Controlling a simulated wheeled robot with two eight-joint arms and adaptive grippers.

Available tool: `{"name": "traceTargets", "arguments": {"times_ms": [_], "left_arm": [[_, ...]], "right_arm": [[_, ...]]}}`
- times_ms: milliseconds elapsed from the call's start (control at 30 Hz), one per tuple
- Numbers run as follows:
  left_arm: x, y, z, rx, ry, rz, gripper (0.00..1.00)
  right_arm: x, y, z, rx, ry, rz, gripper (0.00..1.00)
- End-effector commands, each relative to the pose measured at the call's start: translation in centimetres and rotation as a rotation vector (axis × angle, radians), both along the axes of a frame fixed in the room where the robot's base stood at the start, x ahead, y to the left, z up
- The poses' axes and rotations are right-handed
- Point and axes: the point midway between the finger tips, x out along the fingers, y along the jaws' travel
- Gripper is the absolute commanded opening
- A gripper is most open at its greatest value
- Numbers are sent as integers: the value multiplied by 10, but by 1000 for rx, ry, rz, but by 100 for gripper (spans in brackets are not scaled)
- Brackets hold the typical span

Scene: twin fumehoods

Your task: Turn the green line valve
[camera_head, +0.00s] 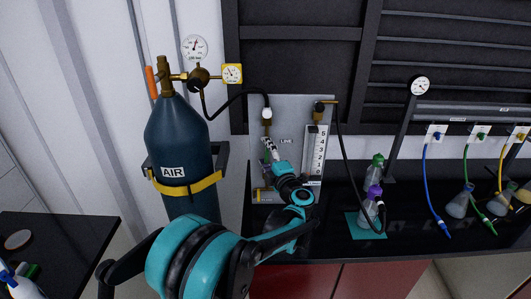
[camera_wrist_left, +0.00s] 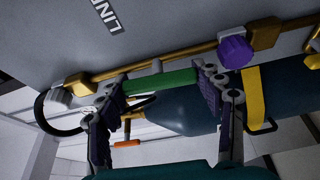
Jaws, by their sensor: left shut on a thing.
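The green line valve's handle (camera_wrist_left: 162,82) shows in the left wrist view as a green bar along a brass pipe on the grey panel marked LINE. My left gripper (camera_wrist_left: 160,92) has one dark finger at each end of the green bar and is shut on it. In the head view my left gripper (camera_head: 270,150) is at the LINE panel (camera_head: 290,106), and it and the arm hide the green handle there. My right gripper is in neither view.
A blue AIR cylinder (camera_head: 176,140) with gauges stands left of the panel, held by a yellow strap. A flowmeter (camera_head: 315,153) is on the panel's right. A purple knob (camera_wrist_left: 235,52) sits beside the handle. Flasks (camera_head: 372,205) stand on the black bench.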

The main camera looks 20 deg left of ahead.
Motion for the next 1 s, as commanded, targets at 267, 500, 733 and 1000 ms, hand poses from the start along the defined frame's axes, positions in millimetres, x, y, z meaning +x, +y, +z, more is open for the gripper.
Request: {"name": "traceTargets", "arguments": {"times_ms": [267, 500, 733, 1000], "left_arm": [[0, 0, 0, -5, -2, 0, 37], [0, 0, 0, -4, -1, 0, 88], [0, 0, 0, -3, -1, 0, 88], [-17, -15, -1, -3, -1, -3, 88]], "right_arm": [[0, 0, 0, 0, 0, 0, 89], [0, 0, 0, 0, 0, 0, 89], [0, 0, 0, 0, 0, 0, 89], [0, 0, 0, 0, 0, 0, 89]]}}
